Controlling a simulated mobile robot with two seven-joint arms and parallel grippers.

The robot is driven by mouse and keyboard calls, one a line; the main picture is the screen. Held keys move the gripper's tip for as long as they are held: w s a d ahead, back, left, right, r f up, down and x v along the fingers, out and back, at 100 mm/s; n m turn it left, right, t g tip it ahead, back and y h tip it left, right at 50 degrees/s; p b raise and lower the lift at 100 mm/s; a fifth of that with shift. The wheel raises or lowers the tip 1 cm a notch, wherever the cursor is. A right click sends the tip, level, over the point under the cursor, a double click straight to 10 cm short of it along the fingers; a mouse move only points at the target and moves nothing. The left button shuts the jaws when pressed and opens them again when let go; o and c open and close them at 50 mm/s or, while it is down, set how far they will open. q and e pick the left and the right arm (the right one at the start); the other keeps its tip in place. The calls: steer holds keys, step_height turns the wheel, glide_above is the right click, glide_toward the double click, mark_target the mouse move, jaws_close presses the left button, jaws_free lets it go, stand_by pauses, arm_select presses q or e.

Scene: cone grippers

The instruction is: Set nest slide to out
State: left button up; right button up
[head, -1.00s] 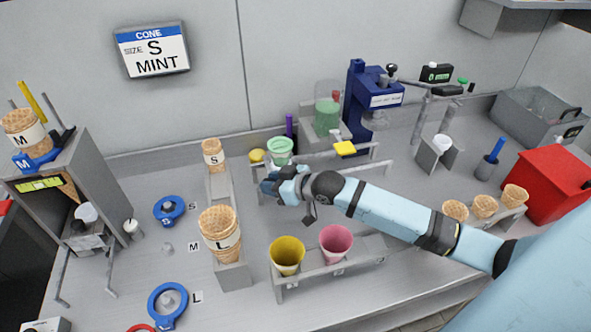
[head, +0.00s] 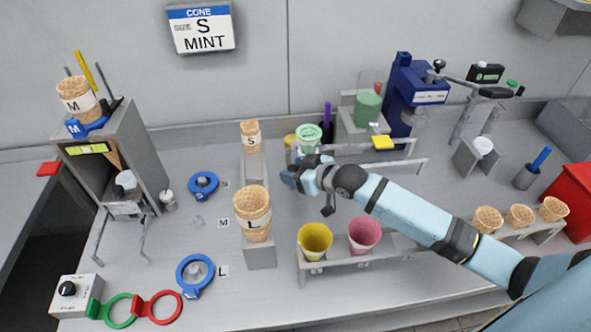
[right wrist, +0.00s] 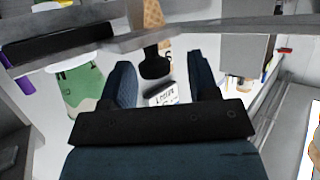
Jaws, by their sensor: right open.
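No part is plainly marked as the nest slide. The grey cabinet (head: 143,150) at the left has a yellow-green label (head: 88,149), a cone inside, and a white cup (head: 126,180) on a small carriage at its front opening. Two thin rails (head: 145,240) run forward from it; this may be the slide, but I cannot tell its position. My right gripper (head: 290,175) is open and empty, right of the cone stands and well away from the cabinet. My left gripper is not in view.
The S cone stand (head: 250,165) and L cone stack (head: 253,210) stand between gripper and cabinet. Blue rings (head: 203,184) lie on the counter. A control box with a black knob (head: 67,289) sits front left. Yellow (head: 315,240) and pink (head: 364,234) cups stand in a front rack.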

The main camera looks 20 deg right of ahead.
steer(key=v, duration=0.7)
steer(key=shift+s, duration=0.15)
steer(key=shift+d+r, duration=0.1)
steer(key=shift+r, duration=0.05)
